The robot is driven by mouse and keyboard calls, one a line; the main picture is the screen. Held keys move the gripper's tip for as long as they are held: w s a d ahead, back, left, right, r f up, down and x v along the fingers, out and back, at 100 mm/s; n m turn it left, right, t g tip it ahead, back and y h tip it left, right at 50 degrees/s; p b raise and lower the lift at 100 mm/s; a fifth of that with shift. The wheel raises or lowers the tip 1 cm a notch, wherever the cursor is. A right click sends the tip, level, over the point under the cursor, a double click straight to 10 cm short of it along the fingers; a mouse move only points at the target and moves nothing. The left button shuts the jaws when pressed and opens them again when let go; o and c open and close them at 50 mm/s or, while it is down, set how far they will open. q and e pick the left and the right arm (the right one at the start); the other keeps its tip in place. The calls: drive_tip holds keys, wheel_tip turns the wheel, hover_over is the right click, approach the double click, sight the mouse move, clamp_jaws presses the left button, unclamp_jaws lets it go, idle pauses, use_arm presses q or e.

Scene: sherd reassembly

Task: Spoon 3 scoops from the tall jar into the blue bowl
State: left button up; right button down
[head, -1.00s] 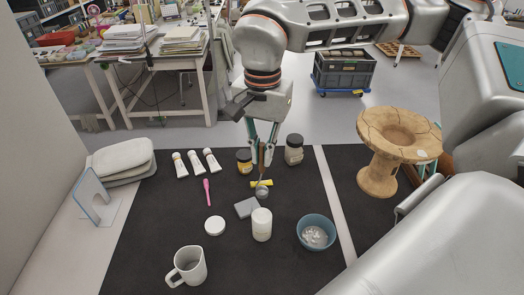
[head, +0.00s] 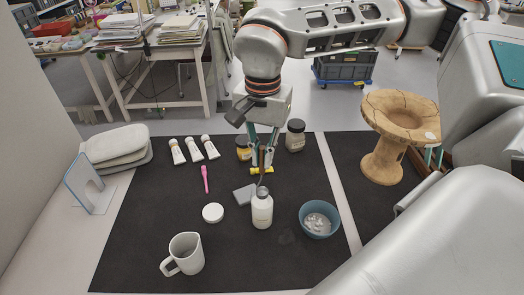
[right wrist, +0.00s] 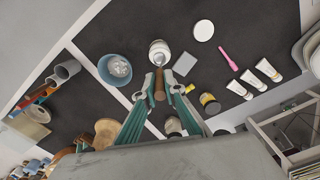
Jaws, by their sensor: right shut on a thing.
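The tall jar (head: 262,211) is a white open jar standing upright on the black mat (head: 140,232); it also shows in the right wrist view (right wrist: 153,61). The blue bowl (head: 304,212) stands to its right with a whitish heap in it; the bowl is in the right wrist view too (right wrist: 103,70). My right gripper (head: 262,164) is shut on the spoon, whose brown handle shows in the right wrist view (right wrist: 160,86). The spoon's metal end is at the jar's mouth; whether its bowl is inside I cannot tell. My left gripper is not in view.
Two dark-lidded jars, a yellow object (head: 262,170), a pink tool (head: 205,180) and white tubes are behind. A cracked pottery stand (head: 385,165) is at right.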

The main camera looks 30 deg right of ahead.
sight(262, 147)
drive_tip(key=shift+f+b, duration=1.1)
drive_tip(key=shift+f, duration=1.1)
drive_tip(key=shift+r+p, duration=2.6)
drive_tip(key=shift+r, duration=0.6)
drive_tip(key=shift+r+p, duration=0.5)
drive_tip(key=shift+r, duration=0.1)
drive_tip(key=shift+r+p, duration=0.5)
drive_tip(key=shift+r, duration=0.1)
wheel_tip(262, 147, up, 2)
drive_tip(key=shift+p, duration=0.7)
drive_tip(key=shift+r, duration=0.6)
drive_tip(key=shift+w, duration=0.1)
